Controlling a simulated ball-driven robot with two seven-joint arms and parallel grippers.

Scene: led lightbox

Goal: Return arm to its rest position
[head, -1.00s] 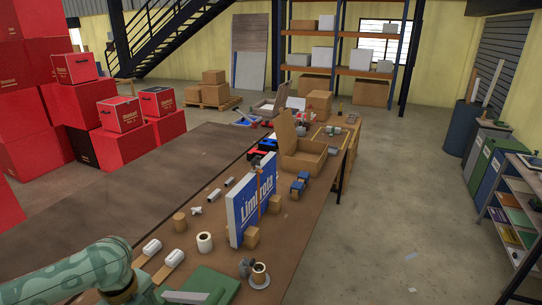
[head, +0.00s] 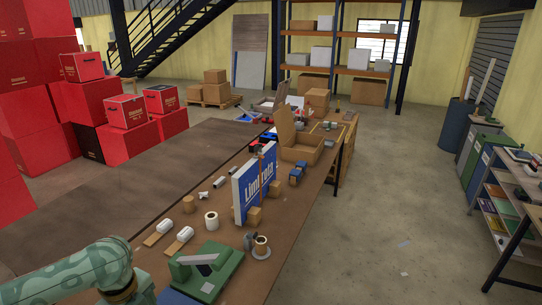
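One of my arms, in a green patterned sleeve, comes in from the lower left of the head view. Its dark wrist end is near the bottom edge, beside the green device on the table (head: 222,262). No gripper fingers can be made out, and my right arm does not show. A blue and white lightbox sign (head: 255,186) with large white letters stands upright on the long brown table (head: 290,215), with small wooden blocks at its foot. The arm is apart from the sign.
A cup (head: 261,244) on a saucer, a white roll (head: 211,219) and two white-topped wooden pieces lie near the sign. An open cardboard box (head: 301,146) stands farther back. Red boxes (head: 122,111) are stacked at left.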

